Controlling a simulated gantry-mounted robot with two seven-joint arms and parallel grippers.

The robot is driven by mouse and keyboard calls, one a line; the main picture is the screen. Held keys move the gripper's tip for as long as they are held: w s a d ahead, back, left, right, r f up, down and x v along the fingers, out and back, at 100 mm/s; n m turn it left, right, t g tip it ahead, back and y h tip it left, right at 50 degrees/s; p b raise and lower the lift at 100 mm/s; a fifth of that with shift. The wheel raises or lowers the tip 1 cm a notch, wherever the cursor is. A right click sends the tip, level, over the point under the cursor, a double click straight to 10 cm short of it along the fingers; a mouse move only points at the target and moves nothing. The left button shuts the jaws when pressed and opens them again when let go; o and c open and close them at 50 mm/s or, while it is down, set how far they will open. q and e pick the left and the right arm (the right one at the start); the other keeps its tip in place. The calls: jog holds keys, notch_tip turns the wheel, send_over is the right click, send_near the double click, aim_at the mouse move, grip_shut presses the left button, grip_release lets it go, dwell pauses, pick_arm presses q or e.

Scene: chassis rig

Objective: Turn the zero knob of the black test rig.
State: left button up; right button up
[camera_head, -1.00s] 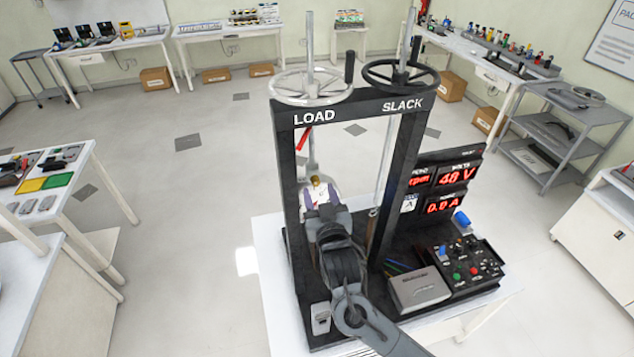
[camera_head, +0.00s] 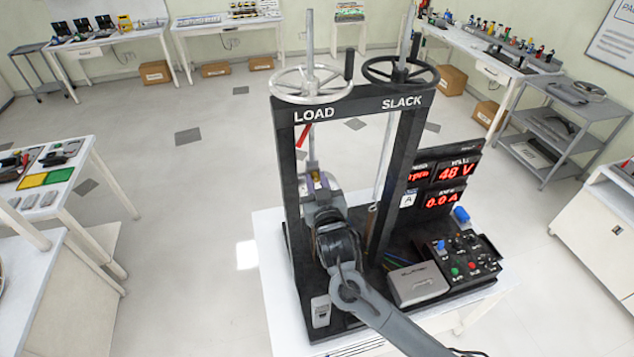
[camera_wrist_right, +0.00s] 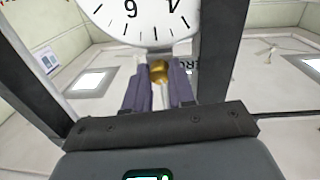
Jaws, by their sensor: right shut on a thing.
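The black test rig (camera_head: 284,170) stands on a white table, with a silver LOAD handwheel (camera_head: 290,90) and a black SLACK handwheel (camera_head: 378,75) on top. My right gripper (camera_head: 320,183) reaches between its posts at the LOAD side. In the right wrist view, my right gripper (camera_wrist_right: 160,72) has its purple fingers shut on the brass zero knob (camera_wrist_right: 160,68), just below a white round dial (camera_wrist_right: 140,18). A partly hidden label ends in "RO" beside the knob. In the head view my gripper hides the knob. My left gripper is not in view.
A button panel (camera_head: 462,262), a grey box (camera_head: 417,283) and red displays (camera_head: 447,185) showing 48 V and 0.0 A sit at the rig's right. The rig's posts stand close on both sides of my right arm. The floor around the table is clear.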

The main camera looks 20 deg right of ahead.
jog(key=shift+n, duration=0.7)
grip_shut()
jog(key=o, duration=0.9)
grip_release()
jog(key=shift+s+a+f, duration=0.1)
jog(key=shift+s, duration=0.5)
jog(key=shift+s+a+b, duration=0.2)
jog(key=shift+s+b, duration=0.55)
jog(key=shift+s, duration=1.65)
jog(key=shift+s+a+b, duration=0.2)
jog(key=shift+s+b, duration=0.5)
jog(key=shift+s, duration=1.7)
